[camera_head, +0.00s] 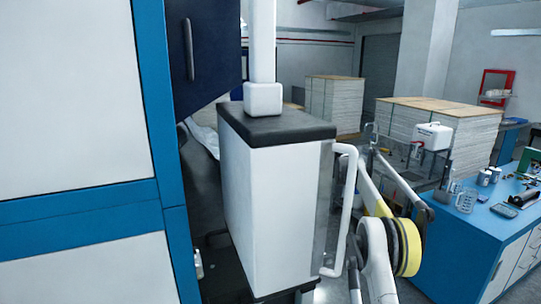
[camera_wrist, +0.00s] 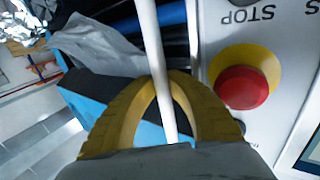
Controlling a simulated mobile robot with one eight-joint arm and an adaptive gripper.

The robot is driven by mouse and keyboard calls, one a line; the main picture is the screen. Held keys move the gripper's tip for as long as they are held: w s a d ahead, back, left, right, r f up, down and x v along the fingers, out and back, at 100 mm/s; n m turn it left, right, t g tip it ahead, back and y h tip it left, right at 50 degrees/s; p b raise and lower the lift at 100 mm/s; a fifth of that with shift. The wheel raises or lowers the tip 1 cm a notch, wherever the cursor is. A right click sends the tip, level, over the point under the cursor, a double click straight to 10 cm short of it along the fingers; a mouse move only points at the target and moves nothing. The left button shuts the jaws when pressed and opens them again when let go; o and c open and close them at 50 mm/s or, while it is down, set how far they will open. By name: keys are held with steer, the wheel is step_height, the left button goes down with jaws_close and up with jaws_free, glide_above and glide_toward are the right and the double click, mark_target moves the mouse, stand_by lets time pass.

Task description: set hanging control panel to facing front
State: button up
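The hanging control panel (camera_head: 275,210) is a white box with a dark top, hung from a white vertical post. In the head view a plain white side faces me and the narrow handle side is at its right; no screen or buttons show there. Its white handle (camera_head: 347,205) stands out on the right. In the wrist view the panel's face (camera_wrist: 215,40) shows an upside-down STOP label, a red button on yellow and a screen edge. My gripper (camera_wrist: 165,78) has its yellow fingers closed around the white handle bar (camera_wrist: 150,40). The fingertips are hidden in the head view.
A large white and blue cabinet (camera_head: 80,100) stands close on the left. A blue-topped workbench (camera_head: 460,235) with bottles and tools is on the right. Stacks of sheets (camera_head: 335,100) stand behind. My arm is to the right of the panel.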

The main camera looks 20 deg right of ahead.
steer(key=o, duration=0.4)
steer(key=shift+w+d+f, duration=0.1)
steer(key=shift+d+f, duration=0.05)
steer(key=shift+d, duration=0.2)
steer(key=shift+o, duration=0.2)
steer(key=shift+a, duration=0.2)
steer(key=shift+d, duration=0.1)
steer(key=v, duration=1.2)
